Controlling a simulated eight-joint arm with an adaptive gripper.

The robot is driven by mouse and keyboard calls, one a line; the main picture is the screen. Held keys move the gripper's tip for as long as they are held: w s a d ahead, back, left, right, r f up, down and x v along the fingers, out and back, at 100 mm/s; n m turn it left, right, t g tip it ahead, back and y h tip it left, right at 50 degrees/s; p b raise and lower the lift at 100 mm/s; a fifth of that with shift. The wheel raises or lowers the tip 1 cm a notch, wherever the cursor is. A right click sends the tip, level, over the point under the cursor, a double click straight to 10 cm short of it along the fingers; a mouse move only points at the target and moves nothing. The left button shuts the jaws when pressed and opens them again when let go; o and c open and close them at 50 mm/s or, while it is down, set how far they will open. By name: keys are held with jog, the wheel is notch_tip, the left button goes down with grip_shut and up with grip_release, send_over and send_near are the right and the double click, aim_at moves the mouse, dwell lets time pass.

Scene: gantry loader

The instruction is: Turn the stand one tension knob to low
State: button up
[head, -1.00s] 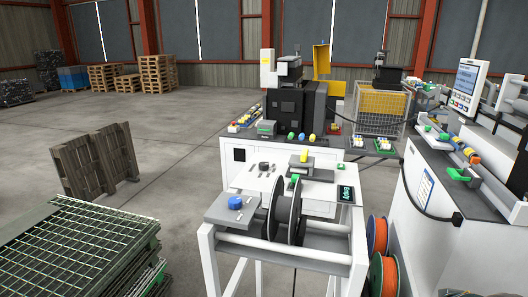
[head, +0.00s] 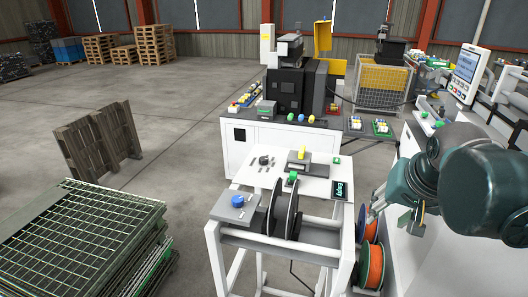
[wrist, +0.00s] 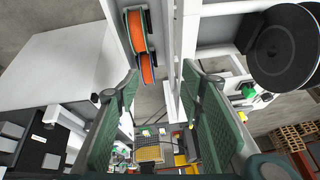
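A white stand (head: 216,232) with a black reel (head: 283,211) is centre in the head view. On its white top, a small dark knob (head: 264,160) has several grey marks around it; its setting is too small to read. A blue round knob (head: 237,201) sits on a grey plate at the stand's left. I cannot tell from any label which is the tension knob. My gripper (head: 408,213) is right of the stand, apart from both knobs. In the wrist view, its two green fingers (wrist: 161,72) are wide apart with nothing between them.
A display reading "Empty" (head: 340,189) stands at the panel's right edge. Orange spools (head: 371,266) sit low between the stand and a white cabinet. A black machine (head: 290,88) is behind. Open floor (head: 185,190) lies left of the stand.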

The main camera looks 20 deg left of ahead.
jog(key=w+a+r+m+g, duration=0.1)
jog(key=w+a+r, duration=0.5)
jog(key=w, duration=0.4)
jog(key=m+g, duration=0.4)
send_near(264, 158)
jog(key=shift+f+h, duration=0.25)
jog(key=shift+h, duration=0.05)
jog(key=shift+w+a+f, duration=0.1)
jog(key=shift+a+f, duration=0.1)
jog(key=shift+a, duration=0.1)
jog(key=shift+f+p, duration=0.3)
jog(key=shift+f, duration=3.55)
